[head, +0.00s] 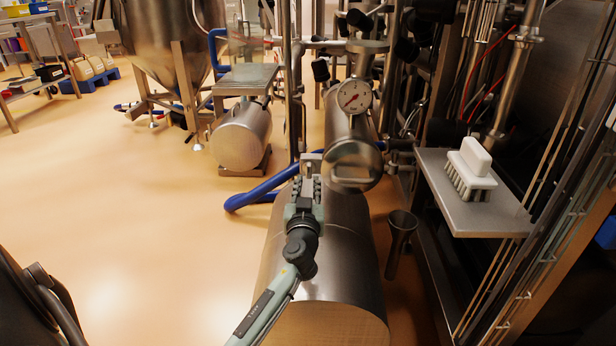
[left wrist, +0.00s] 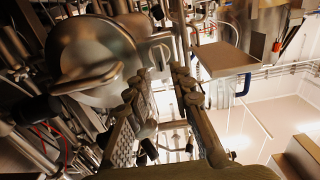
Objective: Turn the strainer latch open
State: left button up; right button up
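The strainer (head: 353,165) is a steel cylinder with a round end cap, under a pressure gauge in the head view. In the left wrist view its round cap (left wrist: 97,42) fills the upper left. A bar-like handle (left wrist: 88,79), which looks like the latch, crosses the cap's lower part. My left gripper (head: 310,162) is just left of the cap in the head view. In the left wrist view my left gripper (left wrist: 158,78) has its two fingers apart with nothing held between them. The handle lies left of both fingers, outside the gap. My right gripper is not in view.
A pressure gauge (head: 354,96) sits above the strainer, and a large steel cylinder (head: 330,250) lies below my gripper. A white brush (head: 470,170) stands on a metal shelf (head: 480,212) to the right. A blue hose (head: 262,190) runs behind. Open floor lies left.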

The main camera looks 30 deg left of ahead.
aim_at(309, 172)
pick_arm(q)
jog(key=x, duration=0.5)
jog(key=shift+c, duration=0.2)
grip_shut()
